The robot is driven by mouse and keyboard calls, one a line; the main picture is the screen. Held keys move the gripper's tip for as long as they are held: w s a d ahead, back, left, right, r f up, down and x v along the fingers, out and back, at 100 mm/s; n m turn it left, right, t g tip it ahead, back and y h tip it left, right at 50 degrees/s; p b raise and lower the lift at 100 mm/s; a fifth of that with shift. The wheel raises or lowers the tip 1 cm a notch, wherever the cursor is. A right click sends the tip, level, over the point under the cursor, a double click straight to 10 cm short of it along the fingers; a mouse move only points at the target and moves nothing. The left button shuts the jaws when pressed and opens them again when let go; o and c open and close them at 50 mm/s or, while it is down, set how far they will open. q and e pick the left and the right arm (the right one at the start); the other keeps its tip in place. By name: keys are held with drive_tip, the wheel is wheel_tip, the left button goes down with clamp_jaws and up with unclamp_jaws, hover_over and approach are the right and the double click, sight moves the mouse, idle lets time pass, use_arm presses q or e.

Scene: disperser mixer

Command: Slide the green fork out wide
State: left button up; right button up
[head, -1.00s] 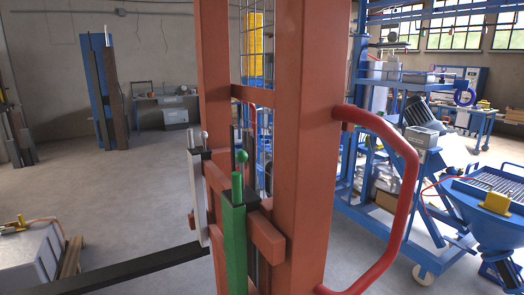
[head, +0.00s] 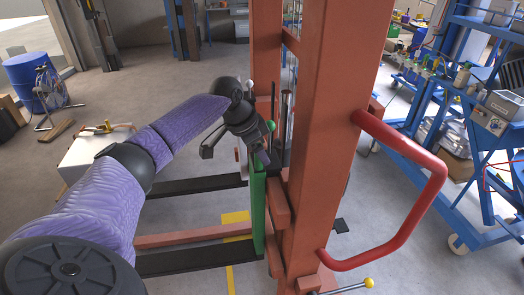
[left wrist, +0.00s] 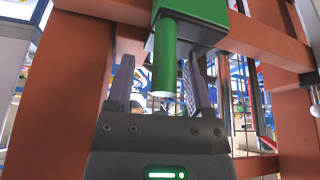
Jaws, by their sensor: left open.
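The green fork's upright carriage (head: 258,215) stands against the orange-red mast crossbars in the head view. A black tine (head: 195,260) runs left from its foot. In the left wrist view its green block (left wrist: 190,22) carries a green cylindrical knob (left wrist: 164,65). My left gripper (head: 262,150) is at the top of the carriage. The left wrist view shows its jaws (left wrist: 160,85) open, one finger on each side of the knob, with visible gaps. In the head view the gripper hides the knob. My right gripper is not in view.
The thick orange-red mast post (head: 335,130) stands just right of the fork, with a red loop handle (head: 435,190) on it. Another black tine (head: 195,187) lies farther back. A blue cart (head: 470,110) stands at right. Grey floor is open left of the fork.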

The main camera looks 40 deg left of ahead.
use_arm(q)
drive_tip(key=shift+x, duration=0.75)
drive_tip(key=shift+a, duration=0.1)
drive_tip(key=shift+c, duration=0.8)
clamp_jaws()
